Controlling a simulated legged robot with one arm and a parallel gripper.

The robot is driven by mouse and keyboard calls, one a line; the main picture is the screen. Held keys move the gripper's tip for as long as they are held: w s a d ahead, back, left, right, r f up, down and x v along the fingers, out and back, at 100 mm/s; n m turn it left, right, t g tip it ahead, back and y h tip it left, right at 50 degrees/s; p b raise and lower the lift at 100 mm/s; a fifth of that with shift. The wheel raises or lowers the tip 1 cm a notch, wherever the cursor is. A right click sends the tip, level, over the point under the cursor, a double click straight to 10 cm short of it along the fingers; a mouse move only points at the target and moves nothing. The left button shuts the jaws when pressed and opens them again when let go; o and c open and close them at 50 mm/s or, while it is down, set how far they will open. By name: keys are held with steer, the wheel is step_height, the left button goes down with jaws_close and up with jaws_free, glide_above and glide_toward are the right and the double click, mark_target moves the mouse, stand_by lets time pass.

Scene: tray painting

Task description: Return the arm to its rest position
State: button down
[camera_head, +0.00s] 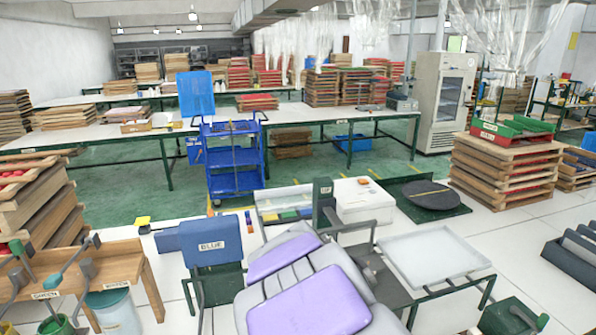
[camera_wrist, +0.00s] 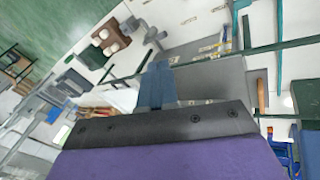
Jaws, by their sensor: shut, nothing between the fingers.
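My gripper (camera_wrist: 158,84) shows in the wrist view as a narrow blue-grey shape beyond a dark bar with screws. Its fingers are together, with nothing between them. My purple casing fills the bottom of that view. In the head view, my grey body parts with purple panels fill the bottom middle, and I cannot pick out the gripper there. The wrist view is tilted, with green floor at its upper left.
A blue box labelled BLUE (camera_head: 208,242) stands left of my body. A white tray (camera_head: 435,252) on a green frame stands to the right. A wooden bench (camera_head: 120,262) with buckets is at left. A blue cart (camera_head: 233,160) stands farther back.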

steer(key=s+d+g+y, duration=0.1)
steer(key=s+g+y, duration=0.1)
steer(key=s, duration=1.1)
steer(key=s+d+n+g+y, duration=0.1)
steer(key=s+d+y, duration=0.1)
steer(key=s, duration=1.2)
steer(key=shift+s+d+g+y, duration=0.2)
steer(key=shift+s+g+y, duration=0.05)
steer(key=shift+g+y, duration=0.15)
steer(key=shift+a, duration=0.15)
